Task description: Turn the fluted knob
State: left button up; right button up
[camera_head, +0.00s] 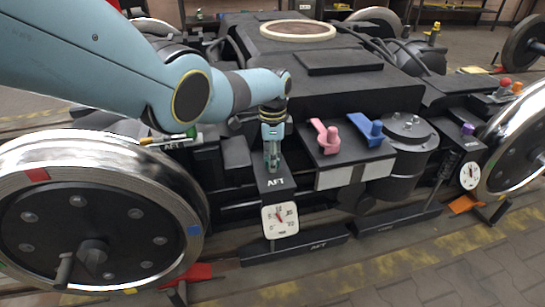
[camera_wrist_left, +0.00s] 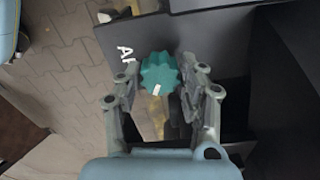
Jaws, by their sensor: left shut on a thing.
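The fluted knob (camera_wrist_left: 160,73) is teal, with a small white mark on its near edge. It stands on a dark panel lettered AFT (camera_head: 276,182). My left gripper (camera_head: 272,157) reaches down over this panel in the head view. In the left wrist view the left gripper (camera_wrist_left: 160,92) has a finger on each side of the knob, shut on it. In the head view the fingers largely hide the knob. Below the panel is a white dial (camera_head: 280,220) with a red pointer. My right gripper is in neither view.
A pink lever (camera_head: 326,137) and a blue lever (camera_head: 368,129) stand just right of the gripper. A large wheel (camera_head: 95,215) is at the left, another (camera_head: 517,140) at the right. A purple knob (camera_head: 467,129) sits above a second dial (camera_head: 469,175).

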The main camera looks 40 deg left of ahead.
pick_arm(q)
jog(key=m, duration=0.3)
jog(key=shift+m, duration=0.4)
jog(key=m, duration=1.1)
jog(key=shift+m, duration=0.6)
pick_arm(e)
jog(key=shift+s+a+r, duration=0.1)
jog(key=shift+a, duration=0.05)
pick_arm(q)
jog(key=shift+m, duration=0.3)
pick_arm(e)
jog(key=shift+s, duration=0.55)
